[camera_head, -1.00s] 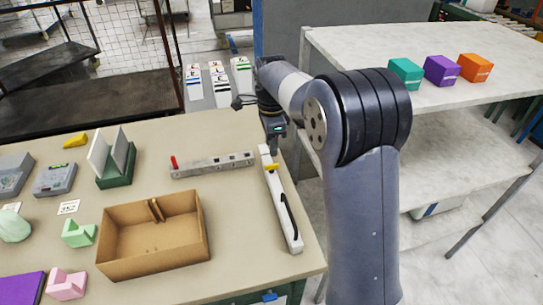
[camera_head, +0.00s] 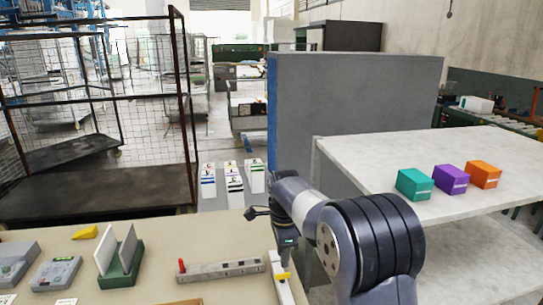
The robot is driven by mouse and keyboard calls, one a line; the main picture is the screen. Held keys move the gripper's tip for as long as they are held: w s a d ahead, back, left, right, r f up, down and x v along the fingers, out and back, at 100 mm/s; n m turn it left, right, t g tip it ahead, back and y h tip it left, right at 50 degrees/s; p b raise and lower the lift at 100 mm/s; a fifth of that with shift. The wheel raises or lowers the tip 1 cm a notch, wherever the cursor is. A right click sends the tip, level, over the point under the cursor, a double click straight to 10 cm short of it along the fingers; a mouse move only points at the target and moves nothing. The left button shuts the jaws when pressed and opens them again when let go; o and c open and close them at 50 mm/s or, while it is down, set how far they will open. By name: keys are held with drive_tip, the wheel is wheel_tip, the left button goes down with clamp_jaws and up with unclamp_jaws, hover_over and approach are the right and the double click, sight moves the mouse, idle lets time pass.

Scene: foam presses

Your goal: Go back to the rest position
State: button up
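My arm reaches up from the bottom right and bends over the right edge of the beige table (camera_head: 200,242). My gripper (camera_head: 283,268) points down at the table's right side, above or at the top end of a white bar (camera_head: 286,291) with a yellow part on it. The gripper is small and dark here. I cannot tell whether its fingers are open or shut, or whether it touches the bar.
A grey bar with a red knob (camera_head: 220,270), a green holder with white plates (camera_head: 122,268) and grey devices (camera_head: 56,273) lie on the table. A white shelf (camera_head: 390,160) at right bears teal, purple and orange boxes. A grey panel (camera_head: 350,110) stands behind.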

sight(283, 274)
wheel_tip(283, 274, down, 7)
drive_tip(key=shift+r+p, duration=0.1)
drive_tip(key=shift+p, duration=0.25)
drive_tip(key=shift+r, duration=0.15)
